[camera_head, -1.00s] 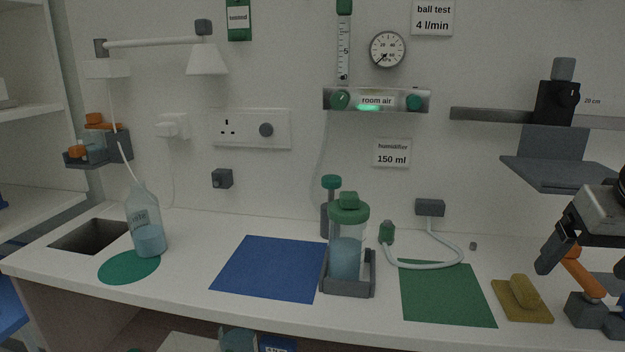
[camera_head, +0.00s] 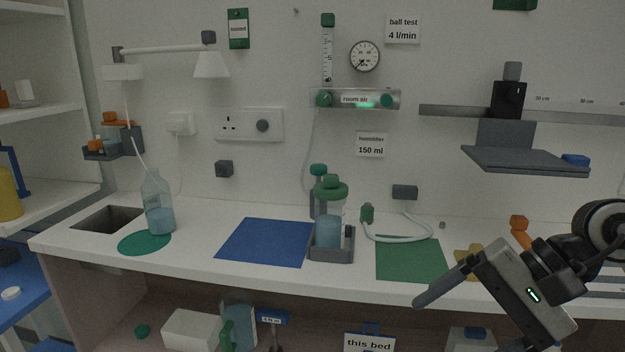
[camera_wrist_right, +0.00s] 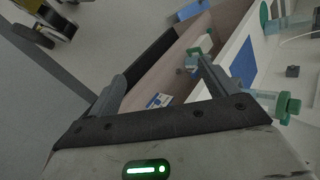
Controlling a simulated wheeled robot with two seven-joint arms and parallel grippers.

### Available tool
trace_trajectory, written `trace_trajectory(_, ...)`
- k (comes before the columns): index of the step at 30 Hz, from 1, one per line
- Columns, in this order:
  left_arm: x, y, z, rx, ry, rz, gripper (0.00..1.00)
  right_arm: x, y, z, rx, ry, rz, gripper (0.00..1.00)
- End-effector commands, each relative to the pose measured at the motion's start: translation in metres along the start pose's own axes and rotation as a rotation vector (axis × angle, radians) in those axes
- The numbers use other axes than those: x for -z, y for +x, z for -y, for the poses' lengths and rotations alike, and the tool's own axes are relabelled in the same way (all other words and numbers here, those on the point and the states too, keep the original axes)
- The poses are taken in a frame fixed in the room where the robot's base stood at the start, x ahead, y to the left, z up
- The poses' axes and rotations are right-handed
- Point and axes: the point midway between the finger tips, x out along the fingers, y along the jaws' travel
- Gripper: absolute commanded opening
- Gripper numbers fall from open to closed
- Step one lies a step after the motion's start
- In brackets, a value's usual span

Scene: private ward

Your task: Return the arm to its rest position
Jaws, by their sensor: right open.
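My right arm comes in from the right in the head view, its gripper (camera_head: 456,276) in front of the counter's right part. Its fingers point left toward the counter's front edge and overlap the yellow-brown sponge-like item (camera_head: 468,256) in the picture. In the right wrist view the two fingers of the gripper (camera_wrist_right: 158,82) stand apart with nothing between them. Beyond them are the floor and the shelf under the counter. My left gripper is not in view.
The white counter (camera_head: 200,257) holds a bottle (camera_head: 159,206), a blue mat (camera_head: 265,242), a humidifier jar (camera_head: 329,212) in a grey holder and a green mat (camera_head: 405,262). A grey wall shelf (camera_head: 525,160) juts out above right. A lower shelf holds a white box (camera_head: 192,330).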

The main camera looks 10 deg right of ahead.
Motion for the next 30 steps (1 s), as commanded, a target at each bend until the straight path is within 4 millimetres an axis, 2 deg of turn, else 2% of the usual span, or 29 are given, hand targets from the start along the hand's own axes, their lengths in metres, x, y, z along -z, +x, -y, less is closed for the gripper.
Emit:
trace_trajectory(1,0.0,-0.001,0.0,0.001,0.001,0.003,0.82,-0.017,0.021,0.009,0.105,0.156,0.139,0.85)
trace_trajectory(3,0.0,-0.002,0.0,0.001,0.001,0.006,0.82,-0.041,0.041,0.03,0.273,0.469,0.375,0.85)
trace_trajectory(5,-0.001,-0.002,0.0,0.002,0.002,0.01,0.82,-0.051,0.05,0.05,0.41,0.818,0.613,0.85)
trace_trajectory(6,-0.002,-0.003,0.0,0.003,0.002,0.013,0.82,-0.051,0.053,0.059,0.486,1.077,0.782,0.85)
trace_trajectory(8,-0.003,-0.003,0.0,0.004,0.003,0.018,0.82,-0.038,0.057,0.066,0.578,1.482,1.037,0.85)
trace_trajectory(9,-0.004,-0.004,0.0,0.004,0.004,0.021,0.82,-0.023,0.063,0.063,0.624,1.76,1.208,0.85)
trace_trajectory(11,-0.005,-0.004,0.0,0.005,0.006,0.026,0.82,0.002,0.078,0.044,0.67,2.187,1.47,0.85)
trace_trajectory(12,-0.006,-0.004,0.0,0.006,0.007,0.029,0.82,0.017,0.095,0.024,0.689,2.473,1.646,0.85)
trace_trajectory(13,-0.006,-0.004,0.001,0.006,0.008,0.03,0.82,0.025,0.108,0.007,-0.642,-2.452,-1.626,0.85)
trace_trajectory(15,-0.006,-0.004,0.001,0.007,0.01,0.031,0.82,0.034,0.141,-0.033,-0.488,-2.108,-1.394,0.85)
trace_trajectory(17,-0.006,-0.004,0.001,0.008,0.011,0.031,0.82,0.03,0.167,-0.064,-0.392,-1.855,-1.232,0.85)
trace_trajectory(18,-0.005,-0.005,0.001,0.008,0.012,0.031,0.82,0.025,0.183,-0.083,-0.343,-1.708,-1.139,0.85)
trace_trajectory(21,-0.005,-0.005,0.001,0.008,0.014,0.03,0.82,0.006,0.215,-0.119,-0.259,-1.42,-0.958,0.85)
trace_trajectory(25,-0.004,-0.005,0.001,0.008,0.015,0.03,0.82,-0.015,0.238,-0.143,-0.203,-1.203,-0.825,0.85)
trace_trajectory(30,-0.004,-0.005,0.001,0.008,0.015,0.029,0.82,-0.021,0.244,-0.149,-0.189,-1.143,-0.789,0.85)
